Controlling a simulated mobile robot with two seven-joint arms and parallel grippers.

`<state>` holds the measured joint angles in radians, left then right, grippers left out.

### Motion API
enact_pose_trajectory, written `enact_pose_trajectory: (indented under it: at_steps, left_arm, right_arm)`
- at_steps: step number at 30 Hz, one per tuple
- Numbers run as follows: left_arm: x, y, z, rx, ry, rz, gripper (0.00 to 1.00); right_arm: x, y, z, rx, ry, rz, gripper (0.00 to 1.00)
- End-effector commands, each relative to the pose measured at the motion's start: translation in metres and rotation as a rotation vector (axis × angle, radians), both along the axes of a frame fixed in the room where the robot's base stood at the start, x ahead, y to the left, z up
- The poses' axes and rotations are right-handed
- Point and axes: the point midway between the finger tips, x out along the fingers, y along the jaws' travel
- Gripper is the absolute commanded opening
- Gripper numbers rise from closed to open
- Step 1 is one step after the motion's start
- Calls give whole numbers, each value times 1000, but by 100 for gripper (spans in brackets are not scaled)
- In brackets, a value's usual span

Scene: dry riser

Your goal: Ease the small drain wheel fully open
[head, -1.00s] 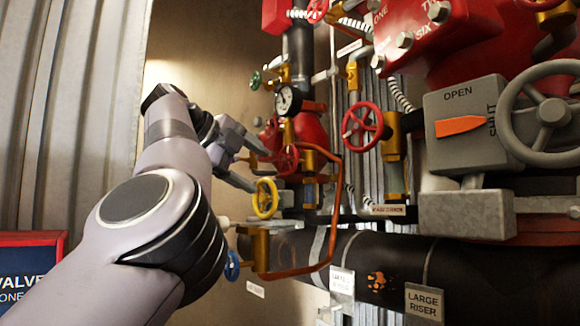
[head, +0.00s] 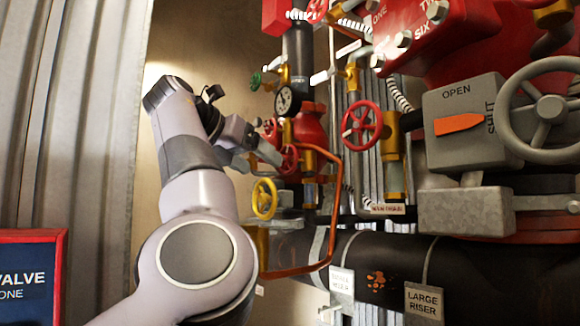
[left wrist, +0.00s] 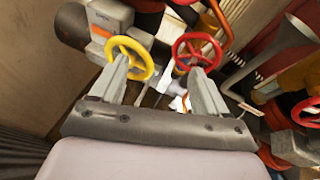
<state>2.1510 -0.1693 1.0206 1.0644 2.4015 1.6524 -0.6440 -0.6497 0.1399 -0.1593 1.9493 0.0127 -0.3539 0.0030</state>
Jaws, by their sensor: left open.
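Several handwheels show, and I cannot tell for sure which is the small drain wheel. A small red wheel (head: 289,158) sits close to the fingertips of my left gripper (head: 260,159) in the head view. A yellow wheel (head: 264,198) is just below them. In the left wrist view the yellow wheel (left wrist: 131,59) is beyond the left finger and the red wheel (left wrist: 199,51) beyond the right finger. The gripper (left wrist: 160,85) is open with nothing between its fingers. I cannot tell whether a finger touches a wheel. My right gripper is not in view.
A larger red wheel (head: 361,126) stands to the right, above a small label plate (head: 388,209). A grey box marked OPEN and SHUT (head: 465,115) and a big grey wheel (head: 545,110) are farther right. An orange pipe (head: 338,215) bends beside the yellow wheel.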

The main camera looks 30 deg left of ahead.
Motion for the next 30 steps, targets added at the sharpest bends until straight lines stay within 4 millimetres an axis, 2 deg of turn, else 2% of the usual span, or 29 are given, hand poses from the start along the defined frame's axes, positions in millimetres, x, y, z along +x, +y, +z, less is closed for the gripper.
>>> enact_pose_trajectory:
  at_steps: [9, 15, 22, 30]
  left_arm:
    - [-5, -19, 8, 484, -93, -165, 75]
    - [-7, -30, 13, 730, -140, -246, 75]
    - [-2, -35, 14, 819, -155, -278, 75]
    - [36, -40, 4, 817, -153, -278, 75]
  right_arm:
    - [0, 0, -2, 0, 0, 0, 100]
    - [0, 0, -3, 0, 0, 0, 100]
    - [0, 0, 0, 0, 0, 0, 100]
    - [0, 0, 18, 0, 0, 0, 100]
